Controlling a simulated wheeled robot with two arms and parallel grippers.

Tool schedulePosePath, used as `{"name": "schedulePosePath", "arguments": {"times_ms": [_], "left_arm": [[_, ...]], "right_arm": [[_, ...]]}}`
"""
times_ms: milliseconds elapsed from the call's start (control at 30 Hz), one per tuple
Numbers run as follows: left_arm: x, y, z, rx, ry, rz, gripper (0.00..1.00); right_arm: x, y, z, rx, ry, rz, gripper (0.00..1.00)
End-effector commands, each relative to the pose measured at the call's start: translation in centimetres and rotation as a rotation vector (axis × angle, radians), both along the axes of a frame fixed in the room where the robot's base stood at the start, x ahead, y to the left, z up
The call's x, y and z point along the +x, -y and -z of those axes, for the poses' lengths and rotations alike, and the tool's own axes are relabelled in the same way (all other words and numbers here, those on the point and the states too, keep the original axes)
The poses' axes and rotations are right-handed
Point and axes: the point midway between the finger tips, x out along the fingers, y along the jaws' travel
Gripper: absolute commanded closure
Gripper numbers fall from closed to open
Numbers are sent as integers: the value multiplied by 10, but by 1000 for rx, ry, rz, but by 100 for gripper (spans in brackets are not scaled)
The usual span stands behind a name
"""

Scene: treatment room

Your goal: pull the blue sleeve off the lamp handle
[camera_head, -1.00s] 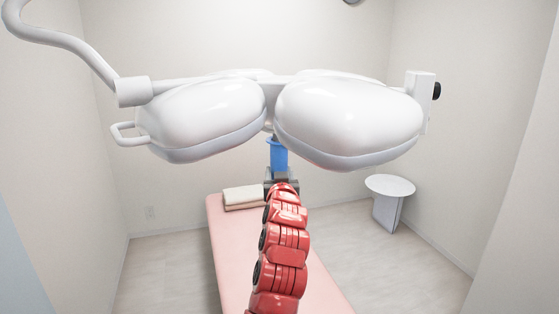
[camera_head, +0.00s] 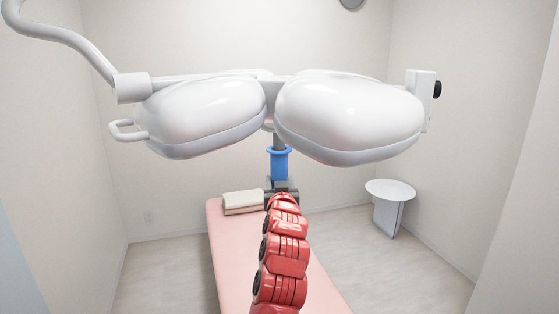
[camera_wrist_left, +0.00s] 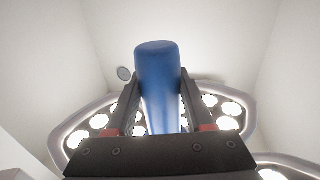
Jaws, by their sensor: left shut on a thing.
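The surgical lamp (camera_head: 350,115) has two white heads. A grey handle (camera_head: 279,141) hangs down between them. The blue sleeve (camera_head: 280,165) has a flared blue rim at its top, with a short grey length of handle showing above it. How far the handle reaches inside the sleeve is hidden. My left gripper (camera_head: 281,187) is below the lamp, shut on the lower part of the sleeve. In the left wrist view the blue sleeve (camera_wrist_left: 159,85) stands between the two dark fingers, its closed round end toward the camera. My right gripper is not in view.
A pink treatment bed (camera_head: 232,255) lies below, with folded towels (camera_head: 243,202) on its far end. A small white round table (camera_head: 390,189) stands at the right. The lamp's curved arm (camera_head: 60,40) comes in at the upper left.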

Motion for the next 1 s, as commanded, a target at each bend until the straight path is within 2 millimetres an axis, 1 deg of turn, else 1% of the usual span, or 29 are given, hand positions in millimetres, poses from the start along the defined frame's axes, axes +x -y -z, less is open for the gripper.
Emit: {"name": "schedulePosePath", "arguments": {"times_ms": [33,633,1000], "left_arm": [[0,0,4,0,0,0,100],[0,0,30,0,1,1,100],[0,0,31,0,1,0,100]], "right_arm": [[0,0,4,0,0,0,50],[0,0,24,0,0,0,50],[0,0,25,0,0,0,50]]}}
